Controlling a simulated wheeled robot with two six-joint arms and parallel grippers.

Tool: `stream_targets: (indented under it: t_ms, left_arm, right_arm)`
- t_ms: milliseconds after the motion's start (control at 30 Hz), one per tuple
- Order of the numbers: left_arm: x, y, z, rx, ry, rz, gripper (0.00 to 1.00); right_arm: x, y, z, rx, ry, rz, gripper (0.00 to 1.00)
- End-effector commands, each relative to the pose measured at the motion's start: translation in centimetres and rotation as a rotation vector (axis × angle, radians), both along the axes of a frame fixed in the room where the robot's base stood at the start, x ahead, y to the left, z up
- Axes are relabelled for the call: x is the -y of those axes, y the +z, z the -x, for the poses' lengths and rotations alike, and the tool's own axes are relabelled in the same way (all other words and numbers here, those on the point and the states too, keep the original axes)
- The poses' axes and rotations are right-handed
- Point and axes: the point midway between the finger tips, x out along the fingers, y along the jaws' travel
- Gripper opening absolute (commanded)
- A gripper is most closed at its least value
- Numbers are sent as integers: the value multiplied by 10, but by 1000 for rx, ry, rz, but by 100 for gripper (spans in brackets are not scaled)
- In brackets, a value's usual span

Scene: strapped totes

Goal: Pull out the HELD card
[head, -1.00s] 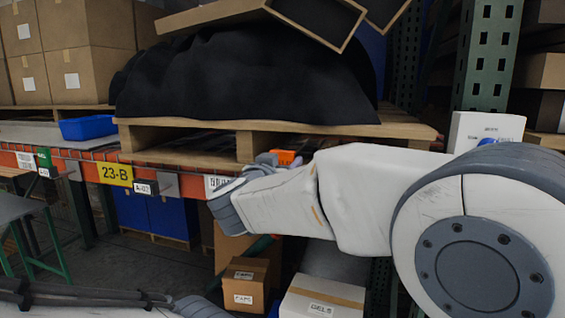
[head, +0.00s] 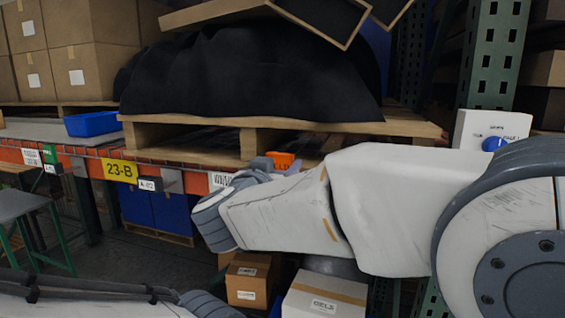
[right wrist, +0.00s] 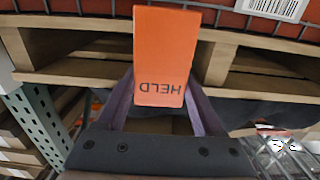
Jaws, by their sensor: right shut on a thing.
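The orange HELD card (right wrist: 165,55) fills the upper middle of the right wrist view, its lettering upside down. My right gripper (right wrist: 163,100) is shut on it, with a finger at each side of the card. In the head view a small orange part of the card (head: 284,160) shows above my right wrist, in front of the pallet's lower edge. My own wrist hides most of that gripper there. I cannot tell whether the card's far end still touches a holder. Only my left arm shows, at the bottom left; its gripper is out of view.
A wooden pallet (head: 400,122) with a black-wrapped load (head: 245,75) rests on the orange rack beam (head: 88,165), labelled 23-B. A white box with a blue dial (head: 470,128) is by the green upright at right. Cartons (head: 325,300) stand below the beam.

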Motion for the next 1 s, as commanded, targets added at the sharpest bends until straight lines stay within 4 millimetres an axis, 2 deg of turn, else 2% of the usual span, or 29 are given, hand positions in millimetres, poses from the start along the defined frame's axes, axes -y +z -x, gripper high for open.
stream_targets:
  t_ms: [700,1000]
  left_arm:
    - [0,4,0,0,0,0,50]
    - [0,5,0,0,0,0,50]
  right_arm:
    - [-16,0,48,0,2,0,2]
    - [-17,0,52,0,0,0,2]
